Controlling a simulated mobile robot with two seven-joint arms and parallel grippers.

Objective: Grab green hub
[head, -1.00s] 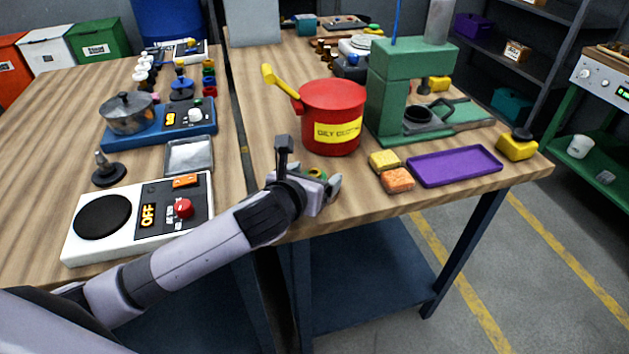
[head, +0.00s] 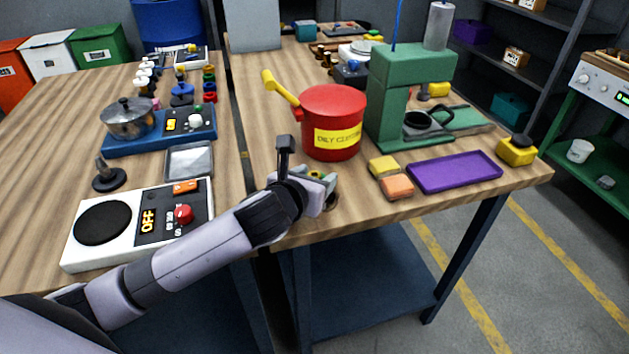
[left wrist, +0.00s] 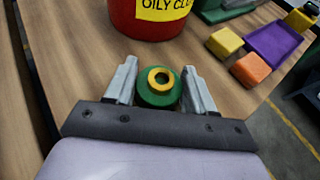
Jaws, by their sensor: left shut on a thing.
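The green hub (left wrist: 158,98), with a yellow ring on top around a dark hole, sits between the two fingers of my left gripper (left wrist: 160,70) in the left wrist view. The fingers are shut on it, one on each side. In the head view my left gripper (head: 321,181) is low at the front edge of the right-hand table, and only a little of the hub (head: 316,174) shows behind the fingers. I cannot tell whether the hub touches the table. My right gripper is not in view.
A red can (head: 333,112) labelled for oily cloths stands just behind the gripper. A yellow block (head: 383,167), an orange block (head: 397,187) and a purple tray (head: 454,172) lie to its right. A green press (head: 395,95) stands behind them. A white control box (head: 140,222) is left.

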